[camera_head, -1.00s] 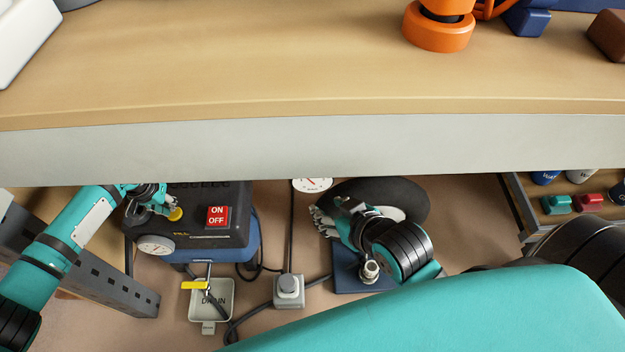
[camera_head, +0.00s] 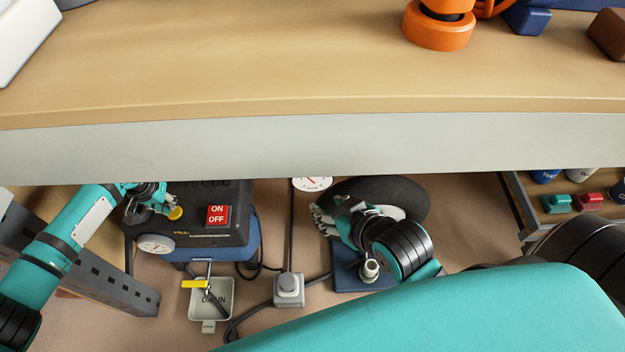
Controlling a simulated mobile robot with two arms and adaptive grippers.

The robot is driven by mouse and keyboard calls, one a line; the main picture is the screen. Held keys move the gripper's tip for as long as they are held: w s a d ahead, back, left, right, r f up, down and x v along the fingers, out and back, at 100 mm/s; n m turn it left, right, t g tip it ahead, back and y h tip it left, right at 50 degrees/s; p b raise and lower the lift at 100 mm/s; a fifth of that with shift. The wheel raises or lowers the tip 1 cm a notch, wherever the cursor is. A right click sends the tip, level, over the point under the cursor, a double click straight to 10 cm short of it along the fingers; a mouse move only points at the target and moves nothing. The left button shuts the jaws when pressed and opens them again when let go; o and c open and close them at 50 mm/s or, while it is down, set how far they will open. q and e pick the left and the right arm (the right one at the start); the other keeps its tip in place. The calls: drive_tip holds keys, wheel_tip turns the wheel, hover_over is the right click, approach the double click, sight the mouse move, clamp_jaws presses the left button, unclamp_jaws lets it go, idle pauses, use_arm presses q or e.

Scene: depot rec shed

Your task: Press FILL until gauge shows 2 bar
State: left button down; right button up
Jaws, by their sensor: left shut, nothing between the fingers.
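The dark compressor (camera_head: 232,200) stands under the bench, with a red ON/OFF switch (camera_head: 217,215) on top. A yellow button (camera_head: 175,213) sits beside the small, partly covered FILL lettering. My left gripper (camera_head: 171,203) is shut and empty, its fingertips at the yellow button; I cannot tell whether they press it. A round white gauge (camera_head: 155,244) is on the compressor's front. A second gauge (camera_head: 312,184) with a red needle is cut off by the bench edge; its reading is too small to tell. My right gripper (camera_head: 322,220) is beside the black tyre (camera_head: 400,190); its finger opening is unclear.
The bench front (camera_head: 300,147) hangs over the compressor and tyre. A yellow-handled valve (camera_head: 195,284) is above the DRAIN tray (camera_head: 222,310). A grey box with a round knob (camera_head: 289,288) and hoses lie on the floor.

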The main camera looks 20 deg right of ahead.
use_arm(q)
drive_tip(key=shift+p, duration=0.45)
use_arm(e)
drive_tip(key=s+f+g, duration=0.1)
drive_tip(key=s, duration=0.1)
drive_tip(key=s+d+f+g, duration=0.1)
drive_tip(key=shift+s+d+f+h, duration=0.2)
drive_tip(key=shift+s+h, duration=0.1)
drive_tip(key=shift+s, duration=0.1)
use_arm(q)
drive_tip(key=shift+f, duration=0.1)
use_arm(e)
drive_tip(key=shift+w, duration=0.1)
